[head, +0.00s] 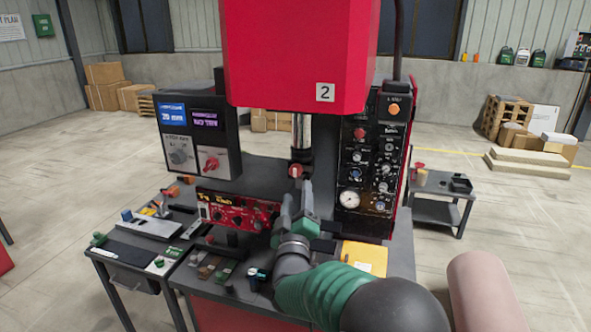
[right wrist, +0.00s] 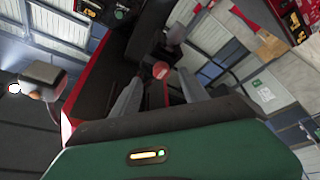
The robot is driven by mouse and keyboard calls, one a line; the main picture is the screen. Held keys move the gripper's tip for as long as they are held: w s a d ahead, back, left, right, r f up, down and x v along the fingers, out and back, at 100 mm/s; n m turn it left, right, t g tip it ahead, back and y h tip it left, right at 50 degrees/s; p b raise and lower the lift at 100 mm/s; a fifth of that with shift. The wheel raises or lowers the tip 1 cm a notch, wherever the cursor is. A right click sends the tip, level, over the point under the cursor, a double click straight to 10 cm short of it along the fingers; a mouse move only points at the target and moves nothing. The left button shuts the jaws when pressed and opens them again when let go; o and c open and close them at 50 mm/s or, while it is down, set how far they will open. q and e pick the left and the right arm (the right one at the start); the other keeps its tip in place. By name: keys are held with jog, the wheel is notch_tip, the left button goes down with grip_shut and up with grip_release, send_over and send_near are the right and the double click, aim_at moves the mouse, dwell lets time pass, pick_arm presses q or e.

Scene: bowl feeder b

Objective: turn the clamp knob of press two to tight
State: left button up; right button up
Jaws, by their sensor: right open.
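Press two (head: 296,50) stands in front of me, with a red head marked 2. A small red knob (head: 296,171) sits at the lower end of its dark ram; I take it as the clamp knob. It also shows in the right wrist view (right wrist: 160,70), beyond and between the fingers. My right gripper (head: 297,190) is open, just below and in front of this knob in the head view. In the right wrist view the gripper (right wrist: 158,80) has its fingers apart, with nothing seen between their near parts. I cannot read the knob's setting. My left gripper is not in view.
A control box (head: 200,135) with displays and another red knob stands left of the ram. A dark gauge panel (head: 372,165) stands close on the right. A low red panel (head: 238,212) lies left of my gripper. A side table (head: 130,252) holds small tools.

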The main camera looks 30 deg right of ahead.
aim_at(295, 175)
jog(key=x, duration=0.2)
jog(key=p+x, duration=0.1)
jog(key=x, duration=0.1)
jog(key=a+x, duration=0.1)
jog(key=x, duration=0.1)
jog(key=shift+w+r+p, duration=0.3)
jog(key=shift+w+r, duration=0.05)
jog(key=shift+w, duration=0.15)
jog(key=shift+w+d+r, duration=0.1)
jog(key=shift+w, duration=0.15)
jog(key=shift+d, duration=0.6)
jog(key=c, duration=0.5)
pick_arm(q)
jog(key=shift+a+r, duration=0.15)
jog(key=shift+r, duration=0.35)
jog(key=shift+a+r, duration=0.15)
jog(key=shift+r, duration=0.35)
pick_arm(e)
jog(key=shift+a, duration=0.2)
grip_shut()
